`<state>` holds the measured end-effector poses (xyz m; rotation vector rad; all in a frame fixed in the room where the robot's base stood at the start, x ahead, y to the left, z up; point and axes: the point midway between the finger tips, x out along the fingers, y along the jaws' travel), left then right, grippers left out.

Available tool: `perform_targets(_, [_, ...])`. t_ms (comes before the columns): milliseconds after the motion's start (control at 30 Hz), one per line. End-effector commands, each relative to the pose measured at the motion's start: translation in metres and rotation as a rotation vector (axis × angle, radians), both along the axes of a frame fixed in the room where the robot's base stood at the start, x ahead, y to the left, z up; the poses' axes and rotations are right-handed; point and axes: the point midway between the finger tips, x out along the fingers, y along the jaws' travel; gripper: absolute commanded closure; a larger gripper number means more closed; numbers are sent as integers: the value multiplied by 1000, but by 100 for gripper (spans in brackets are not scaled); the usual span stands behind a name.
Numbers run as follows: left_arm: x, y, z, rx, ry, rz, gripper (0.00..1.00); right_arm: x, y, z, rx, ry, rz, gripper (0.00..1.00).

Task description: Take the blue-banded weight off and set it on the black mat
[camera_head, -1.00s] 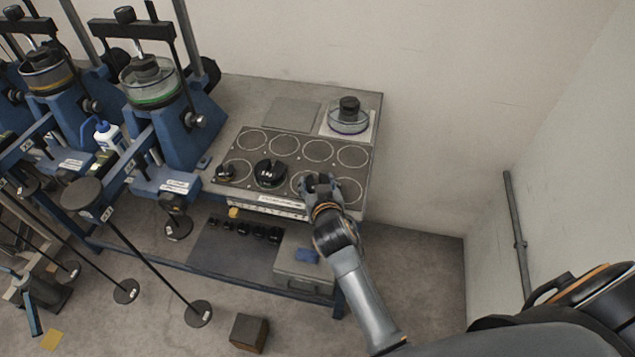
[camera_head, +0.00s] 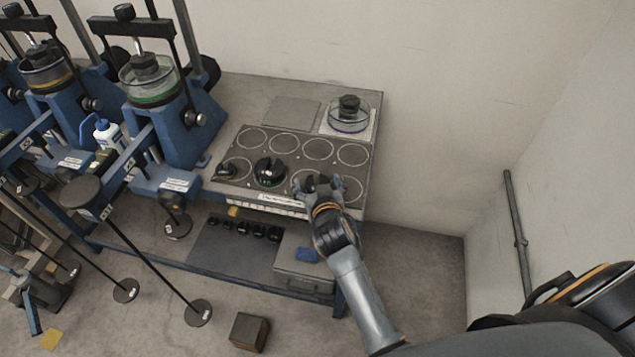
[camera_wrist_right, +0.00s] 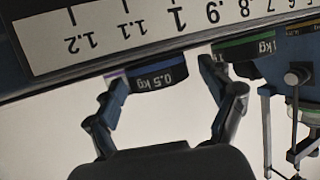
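In the head view my right gripper (camera_head: 318,186) is at the front right part of the dark mat (camera_head: 286,145) with printed circles, on the bench top. In the right wrist view the blue-banded 0.5 kg weight (camera_wrist_right: 160,77) is between the fingers of the right gripper (camera_wrist_right: 165,85). The fingers are spread, with a gap showing at the right finger. The weight's underside and what it rests on are hard to tell. A green-banded 1 kg weight (camera_head: 269,172) stands on the mat to the left. My left gripper is not in view.
A smaller dark weight (camera_head: 231,169) stands at the mat's left. A glass dish (camera_head: 348,119) with a black weight sits behind on a white plate. A white scale strip (camera_head: 268,204) runs along the bench front. Blue lever presses (camera_head: 180,130) stand left. Back circles are empty.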

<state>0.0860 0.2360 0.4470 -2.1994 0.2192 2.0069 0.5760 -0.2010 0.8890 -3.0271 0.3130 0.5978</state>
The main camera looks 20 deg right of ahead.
Motion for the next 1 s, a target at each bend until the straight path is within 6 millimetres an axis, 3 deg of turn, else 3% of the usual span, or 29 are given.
perform_targets(267, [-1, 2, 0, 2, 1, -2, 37, -1, 0, 4, 1, 3, -1, 18])
perform_targets(700, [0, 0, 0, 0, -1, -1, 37, 0, 0, 82, 1, -2, -1, 18])
perform_targets(1000, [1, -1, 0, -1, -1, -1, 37, 0, 0, 100, 0, 2, 0, 18])
